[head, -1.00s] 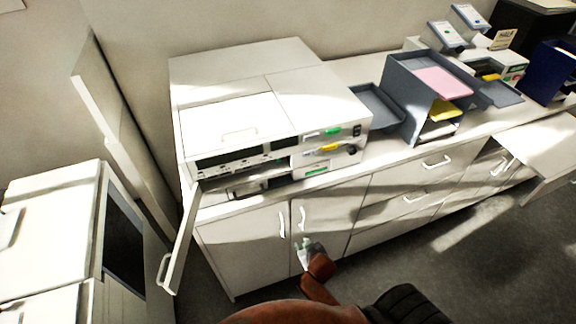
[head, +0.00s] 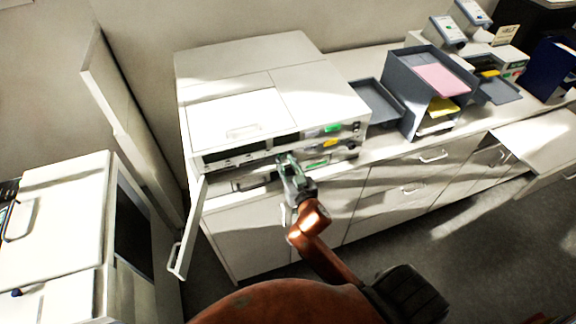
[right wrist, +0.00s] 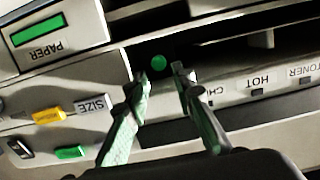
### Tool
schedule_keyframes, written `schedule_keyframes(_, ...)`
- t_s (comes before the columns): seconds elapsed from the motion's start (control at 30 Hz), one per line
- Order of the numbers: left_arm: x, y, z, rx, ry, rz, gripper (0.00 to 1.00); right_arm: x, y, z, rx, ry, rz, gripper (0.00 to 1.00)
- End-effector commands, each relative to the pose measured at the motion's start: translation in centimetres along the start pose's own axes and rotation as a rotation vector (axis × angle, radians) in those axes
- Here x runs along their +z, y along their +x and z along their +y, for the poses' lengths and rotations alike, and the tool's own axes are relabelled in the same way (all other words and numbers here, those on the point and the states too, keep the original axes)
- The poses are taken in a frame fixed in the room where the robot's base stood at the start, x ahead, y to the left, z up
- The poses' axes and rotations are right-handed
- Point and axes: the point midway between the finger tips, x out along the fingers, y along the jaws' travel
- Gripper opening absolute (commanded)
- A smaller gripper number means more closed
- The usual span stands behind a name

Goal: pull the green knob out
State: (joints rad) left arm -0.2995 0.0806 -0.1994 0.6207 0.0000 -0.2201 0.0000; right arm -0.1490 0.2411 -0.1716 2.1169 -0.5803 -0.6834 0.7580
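The green knob (right wrist: 158,63) is a small round green disc on the machine's front in the right wrist view. My right gripper (right wrist: 155,72) is open, with one fingertip on each side of the knob in that view. Whether the fingers touch it I cannot tell. In the head view my right gripper (head: 286,160) is at the front of the white machine (head: 320,95), by its lower opening. I cannot make out the knob there. My left gripper is not in view.
An open door (head: 190,225) hangs at the machine's lower left. Labels SIZE (right wrist: 92,104) and HOT (right wrist: 257,81) sit near the fingers, with a green PAPER panel (right wrist: 40,30). Grey trays (head: 378,100) stand to the right on the white counter.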

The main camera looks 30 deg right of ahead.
Motion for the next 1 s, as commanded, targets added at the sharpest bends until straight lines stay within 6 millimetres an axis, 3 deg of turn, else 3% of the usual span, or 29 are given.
schedule_keyframes(0.2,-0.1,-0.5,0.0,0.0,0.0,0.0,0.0,-0.1,3.5,0.1,0.001,-0.003,0.0,0.23)
schedule_keyframes(0.4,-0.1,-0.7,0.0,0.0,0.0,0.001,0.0,0.0,5.3,0.0,0.001,-0.003,-0.001,0.23)
schedule_keyframes(0.77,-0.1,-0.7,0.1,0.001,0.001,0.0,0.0,0.0,5.8,0.1,0.001,-0.002,-0.001,0.23)
schedule_keyframes(1.0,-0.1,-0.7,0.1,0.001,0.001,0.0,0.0,0.1,5.8,0.0,0.001,-0.001,-0.002,0.06)
